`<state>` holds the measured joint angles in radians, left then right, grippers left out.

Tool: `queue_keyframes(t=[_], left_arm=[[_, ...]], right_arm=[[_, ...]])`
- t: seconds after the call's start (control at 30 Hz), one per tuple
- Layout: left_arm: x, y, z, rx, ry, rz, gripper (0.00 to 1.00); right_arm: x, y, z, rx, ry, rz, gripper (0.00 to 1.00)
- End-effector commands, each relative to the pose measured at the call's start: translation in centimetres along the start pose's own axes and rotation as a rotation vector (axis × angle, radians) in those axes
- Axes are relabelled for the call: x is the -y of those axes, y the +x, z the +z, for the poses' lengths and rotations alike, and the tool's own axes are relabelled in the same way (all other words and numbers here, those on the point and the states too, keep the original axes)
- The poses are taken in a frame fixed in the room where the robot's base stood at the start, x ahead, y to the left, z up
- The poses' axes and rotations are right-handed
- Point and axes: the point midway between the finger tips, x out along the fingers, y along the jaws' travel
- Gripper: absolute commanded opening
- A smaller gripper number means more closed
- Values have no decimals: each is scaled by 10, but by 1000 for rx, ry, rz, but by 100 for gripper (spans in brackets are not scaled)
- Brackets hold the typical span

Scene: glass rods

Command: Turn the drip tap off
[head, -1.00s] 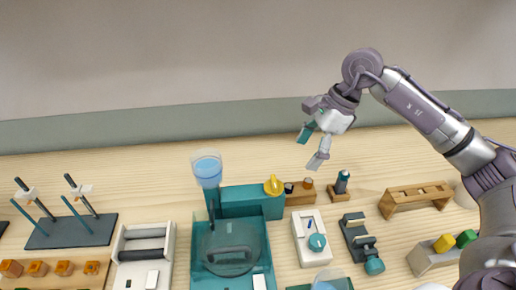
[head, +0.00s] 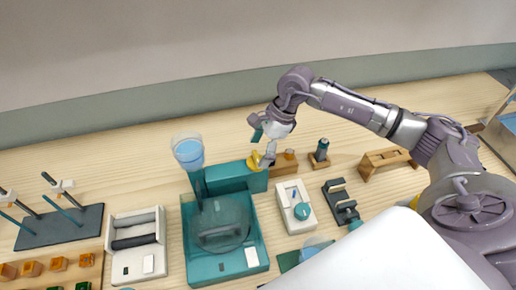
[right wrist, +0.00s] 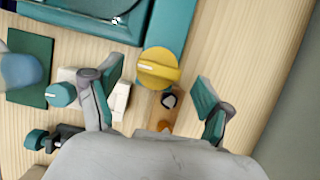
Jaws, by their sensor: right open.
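The drip tap has a yellow round knob (head: 254,160) on the end of a teal block (head: 228,180), beside a clear funnel of blue liquid (head: 188,152). In the right wrist view the knob (right wrist: 158,68) shows a pale mark on its left side. My right gripper (head: 263,147) is open over the knob. In the right wrist view its two teal-padded fingers (right wrist: 160,75) stand apart to the left and right of the knob, without visible contact. In the head view a finger partly hides the knob. My left gripper is not in view.
A teal tray (head: 257,250) with a clear dome stands below the funnel. A small wooden block (head: 283,165) sits right beside the knob. A white device with a teal dial (head: 296,207) and a dark clamp-like stand (head: 341,203) lie nearby. Bare table lies behind the block.

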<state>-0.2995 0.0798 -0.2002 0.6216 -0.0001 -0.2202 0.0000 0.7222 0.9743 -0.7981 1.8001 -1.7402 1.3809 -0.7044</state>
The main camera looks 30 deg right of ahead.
Motion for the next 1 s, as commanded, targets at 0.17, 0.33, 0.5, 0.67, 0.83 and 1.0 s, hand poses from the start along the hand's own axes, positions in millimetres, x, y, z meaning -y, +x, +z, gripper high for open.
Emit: queue_keyframes(t=[0.17,0.33,0.5,0.67,0.83,1.0], left_arm=[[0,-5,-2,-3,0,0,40],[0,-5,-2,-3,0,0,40],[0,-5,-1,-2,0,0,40],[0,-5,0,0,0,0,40],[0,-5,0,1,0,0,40],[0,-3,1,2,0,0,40]], right_arm=[[0,14,0,0,0,1,80],[0,16,0,0,0,-1,80],[0,16,0,0,0,0,75],[0,16,0,0,0,0,48],[0,16,0,0,0,0,20],[0,16,0,0,8,-3,20]])
